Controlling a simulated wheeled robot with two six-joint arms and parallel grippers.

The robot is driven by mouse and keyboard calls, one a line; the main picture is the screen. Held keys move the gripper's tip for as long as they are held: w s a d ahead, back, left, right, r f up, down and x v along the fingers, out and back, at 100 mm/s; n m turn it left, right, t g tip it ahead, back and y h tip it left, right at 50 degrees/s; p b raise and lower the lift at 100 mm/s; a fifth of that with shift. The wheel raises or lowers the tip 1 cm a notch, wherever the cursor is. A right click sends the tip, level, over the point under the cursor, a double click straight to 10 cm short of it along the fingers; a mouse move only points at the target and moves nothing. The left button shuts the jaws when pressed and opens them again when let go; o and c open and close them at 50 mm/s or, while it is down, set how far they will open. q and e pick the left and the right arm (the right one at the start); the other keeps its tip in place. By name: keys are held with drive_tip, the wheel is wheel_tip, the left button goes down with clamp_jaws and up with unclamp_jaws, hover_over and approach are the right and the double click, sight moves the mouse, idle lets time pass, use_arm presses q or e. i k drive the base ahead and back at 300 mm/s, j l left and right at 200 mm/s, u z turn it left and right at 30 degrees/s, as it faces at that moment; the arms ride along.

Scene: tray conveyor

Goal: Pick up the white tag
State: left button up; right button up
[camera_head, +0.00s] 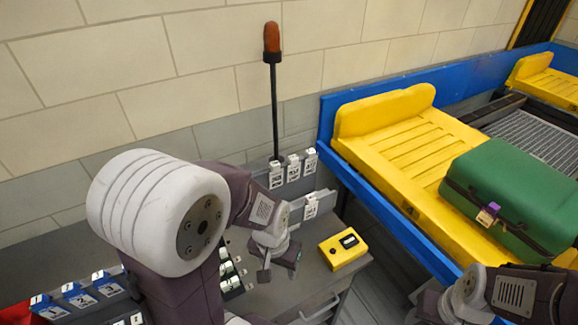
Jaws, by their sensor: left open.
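Several white tags with black print stand in a grey rack on the wall side of the workbench. Three are in the upper row: a left one (275,176), a middle one (293,168) and a right one (310,161). Another white tag (311,206) is in the lower row. My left gripper (278,271) is open and appears empty, pointing down over the bench in front of the rack. My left arm hides part of the rack and bench. My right gripper (438,304) is at the bottom right edge, partly cut off; its jaws are unclear.
A yellow device (343,249) lies on the grey bench, right of my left gripper. Blue-and-white tags (76,294) stand at lower left. A green suitcase (520,185) with a purple tag (488,214) lies on a yellow tray (405,140). An orange-topped pole (272,85) rises behind the rack.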

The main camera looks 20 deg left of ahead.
sight(309, 206)
drive_tip(key=k+u, duration=0.15)
drive_tip(key=u, duration=0.25)
drive_tip(key=k+l+u, duration=0.1)
drive_tip(key=u, duration=0.25)
